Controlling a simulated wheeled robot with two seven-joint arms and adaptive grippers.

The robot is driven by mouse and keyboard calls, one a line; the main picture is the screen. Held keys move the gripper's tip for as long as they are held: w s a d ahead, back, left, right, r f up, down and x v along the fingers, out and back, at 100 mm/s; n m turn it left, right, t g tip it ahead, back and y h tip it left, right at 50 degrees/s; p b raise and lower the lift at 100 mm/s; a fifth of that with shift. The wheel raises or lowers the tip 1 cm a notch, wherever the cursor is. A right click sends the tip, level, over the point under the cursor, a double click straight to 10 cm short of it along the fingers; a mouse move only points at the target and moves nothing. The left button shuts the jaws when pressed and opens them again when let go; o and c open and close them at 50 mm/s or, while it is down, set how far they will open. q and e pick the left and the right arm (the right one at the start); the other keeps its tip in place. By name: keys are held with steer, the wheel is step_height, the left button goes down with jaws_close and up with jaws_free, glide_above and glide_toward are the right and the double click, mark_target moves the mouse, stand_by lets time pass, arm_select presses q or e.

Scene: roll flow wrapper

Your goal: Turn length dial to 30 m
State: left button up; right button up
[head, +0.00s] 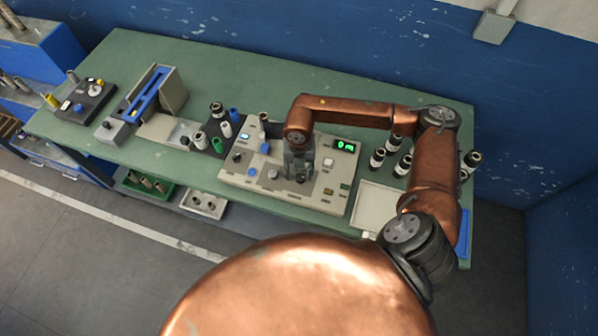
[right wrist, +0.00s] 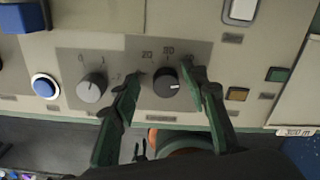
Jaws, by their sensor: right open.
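The length dial is a black round knob (right wrist: 168,82) on the beige control panel (head: 232,176), with the marks 20 and 30 printed above it. Its white pointer line faces right in the right wrist view. My right gripper (right wrist: 164,71) is open, one green-tinted finger on each side of the knob; whether they touch it I cannot tell. In the head view my right gripper (head: 300,172) is over the front of the panel and partly hides the dial. The green display (head: 345,146) reads 0 m. My left gripper is not in view.
A grey knob (right wrist: 91,88) marked 0, 1, 2 and a blue button (right wrist: 44,86) sit left of the dial. Several rolls (head: 391,144) stand right of the panel, beside a pale tray (head: 376,206). Other rolls and a blue-topped device (head: 152,92) are at the left.

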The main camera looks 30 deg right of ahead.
steer(key=shift+s+r, duration=0.35)
steer(key=shift+s, duration=0.5)
steer(key=shift+c, duration=0.6)
steer(key=shift+w+f, duration=0.25)
steer(key=shift+w, duration=0.25)
steer(key=c, duration=0.5)
steer(key=shift+s+r, duration=0.1)
steer(key=shift+s, duration=0.15)
steer(key=c, duration=0.3)
steer(key=shift+c, duration=0.8)
jaws_close()
steer(key=shift+n, duration=0.4)
steer(key=n+b, duration=0.2)
steer(key=n, duration=0.2)
steer(key=n+b, duration=0.2)
steer(key=n, duration=0.1)
steer(key=shift+f+n, duration=0.2)
steer(key=shift+n, duration=0.1)
steer(key=n+b, duration=0.2)
steer(key=n, duration=0.2)
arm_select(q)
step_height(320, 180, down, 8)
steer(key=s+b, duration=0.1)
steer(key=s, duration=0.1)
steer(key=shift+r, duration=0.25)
arm_select(e)
steer(key=shift+r+n, duration=0.1)
steer(key=shift+n, duration=1.6)
arm_select(q)
steer(key=shift+b, duration=0.3)
